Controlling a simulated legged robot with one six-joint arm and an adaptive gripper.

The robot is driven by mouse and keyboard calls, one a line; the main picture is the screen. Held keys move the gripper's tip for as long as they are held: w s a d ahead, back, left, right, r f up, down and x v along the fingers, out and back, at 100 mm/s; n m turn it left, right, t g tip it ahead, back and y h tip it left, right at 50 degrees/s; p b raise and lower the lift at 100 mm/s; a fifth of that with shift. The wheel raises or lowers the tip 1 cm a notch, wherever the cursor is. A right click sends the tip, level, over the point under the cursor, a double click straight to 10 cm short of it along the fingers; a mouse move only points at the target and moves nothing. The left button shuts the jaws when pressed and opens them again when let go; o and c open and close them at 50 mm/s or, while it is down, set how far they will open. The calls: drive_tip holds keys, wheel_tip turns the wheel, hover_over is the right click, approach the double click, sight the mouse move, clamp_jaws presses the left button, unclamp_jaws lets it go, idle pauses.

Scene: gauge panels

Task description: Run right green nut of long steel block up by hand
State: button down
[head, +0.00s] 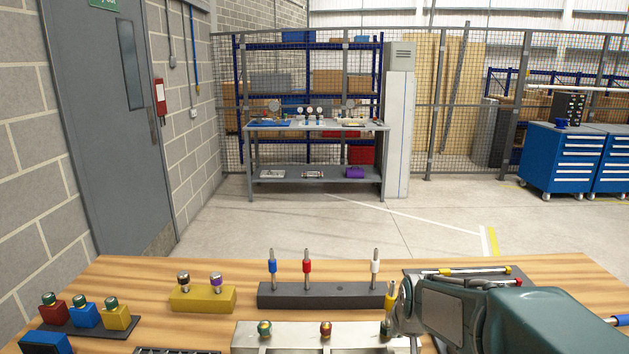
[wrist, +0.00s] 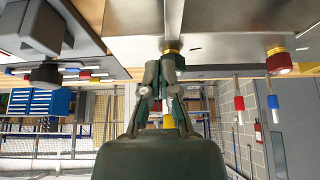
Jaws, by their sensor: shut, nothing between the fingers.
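The long steel block (head: 290,338) lies at the table's front edge in the head view. It carries a left green nut (head: 264,328), a red nut (head: 326,329) and a right green nut (head: 386,327). In the upside-down wrist view the steel block (wrist: 215,20) fills the top, with the red nut (wrist: 279,62) to the right. The right green nut (wrist: 179,62) sits under its gold collar, at the fingertips and partly hidden. My gripper (wrist: 160,62) is shut and empty, its tips close to this nut; I cannot tell whether they touch.
Behind is a dark block (head: 320,296) with upright blue, red and white collared posts. A yellow block (head: 203,299) stands to its left. Red, blue and yellow cubes with green tops stand far left. A dark tray (head: 462,271) with rods lies behind my arm.

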wheel_tip(320, 180, up, 5)
idle(0.4)
drive_tip(key=n+y, duration=0.1)
drive_tip(key=n, duration=0.1)
drive_tip(key=n+y, duration=0.1)
drive_tip(key=n, duration=0.1)
drive_tip(key=r+n, duration=0.1)
drive_tip(key=n, duration=0.1)
drive_tip(key=shift+a+g+y, duration=0.25)
drive_tip(key=shift+g+y, duration=0.15)
drive_tip(key=shift+f, duration=3.55)
drive_tip(key=shift+w, duration=0.45)
drive_tip(key=shift+w+d+r, duration=0.1)
drive_tip(key=shift+w+d, duration=0.35)
drive_tip(key=shift+d, duration=0.35)
drive_tip(key=shift+s+d, duration=0.15)
drive_tip(key=shift+d, duration=0.05)
